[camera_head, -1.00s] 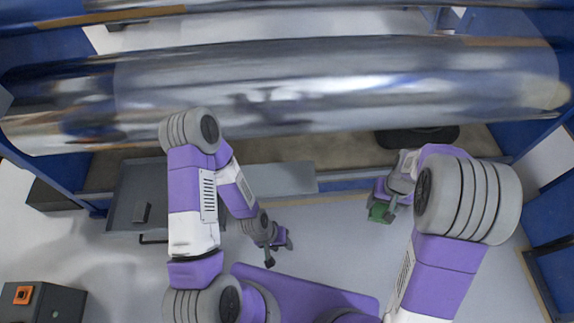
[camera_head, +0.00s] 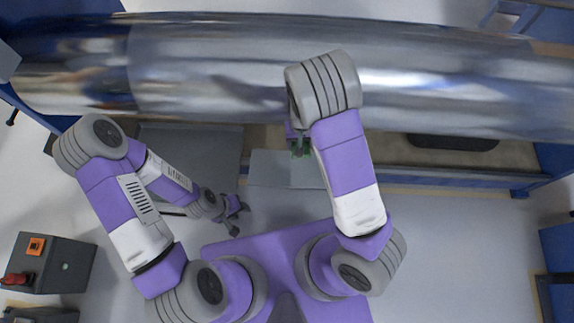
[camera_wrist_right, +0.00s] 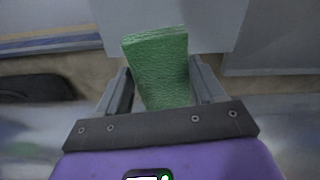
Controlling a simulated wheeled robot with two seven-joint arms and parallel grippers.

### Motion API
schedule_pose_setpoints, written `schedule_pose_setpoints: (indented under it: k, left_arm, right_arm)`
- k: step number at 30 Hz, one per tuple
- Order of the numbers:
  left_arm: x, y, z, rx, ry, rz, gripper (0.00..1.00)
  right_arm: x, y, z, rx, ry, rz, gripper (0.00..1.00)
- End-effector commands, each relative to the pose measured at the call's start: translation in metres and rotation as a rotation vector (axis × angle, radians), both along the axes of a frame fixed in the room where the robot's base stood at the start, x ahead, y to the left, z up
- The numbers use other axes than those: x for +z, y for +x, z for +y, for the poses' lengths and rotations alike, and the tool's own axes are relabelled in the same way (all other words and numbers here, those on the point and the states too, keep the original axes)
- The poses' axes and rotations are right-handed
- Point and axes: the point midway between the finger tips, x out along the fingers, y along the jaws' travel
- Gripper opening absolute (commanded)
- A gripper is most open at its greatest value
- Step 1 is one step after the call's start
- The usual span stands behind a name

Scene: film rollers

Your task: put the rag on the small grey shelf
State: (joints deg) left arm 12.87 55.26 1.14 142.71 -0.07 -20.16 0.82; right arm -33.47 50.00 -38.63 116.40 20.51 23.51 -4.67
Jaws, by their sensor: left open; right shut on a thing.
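The green rag (camera_wrist_right: 158,68) is folded and gripped between the two fingers of my right gripper (camera_wrist_right: 160,88) in the right wrist view. In the head view only a bit of the rag (camera_head: 300,150) shows, and my right gripper (camera_head: 298,143) is mostly behind my right arm. The small grey shelf (camera_head: 268,172) is a flat light-grey plate below the big roller; the rag appears over its back part. It also shows in the wrist view (camera_wrist_right: 215,22), beyond the rag. Whether they touch I cannot tell. My left gripper (camera_head: 237,218) is open and empty, left of the shelf.
A large shiny roller (camera_head: 440,85) spans the scene just behind my right gripper. A darker grey tray (camera_head: 215,145) adjoins the shelf on the left. A black object (camera_head: 450,143) lies under the roller at right. A control box (camera_head: 50,262) stands at lower left.

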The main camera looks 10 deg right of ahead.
Motion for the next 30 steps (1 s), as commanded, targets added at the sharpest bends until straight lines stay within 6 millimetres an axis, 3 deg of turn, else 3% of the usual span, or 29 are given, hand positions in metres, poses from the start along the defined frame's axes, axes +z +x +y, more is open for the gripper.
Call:
schedule_pose_setpoints:
  k: [1,6,18,30]
  left_arm:
    - [0.0,0.0,0.0,0.0,0.0,0.0,0.43]
    - [-0.001,0.0,0.0,0.0,0.0,0.0,0.43]
    - [-0.023,0.0,0.0,0.0,0.0,0.0,0.43]
    - [-0.039,0.0,0.0,0.0,0.0,0.0,0.43]
  right_arm:
    - [-0.021,-0.001,0.005,-0.028,-0.001,0.009,0.39]
    - [-0.062,-0.003,0.021,-0.107,0.007,0.009,0.39]
    - [-0.128,-0.005,0.025,-0.132,0.01,0.013,0.39]
    - [-0.173,-0.004,0.025,-0.131,0.01,0.011,0.39]
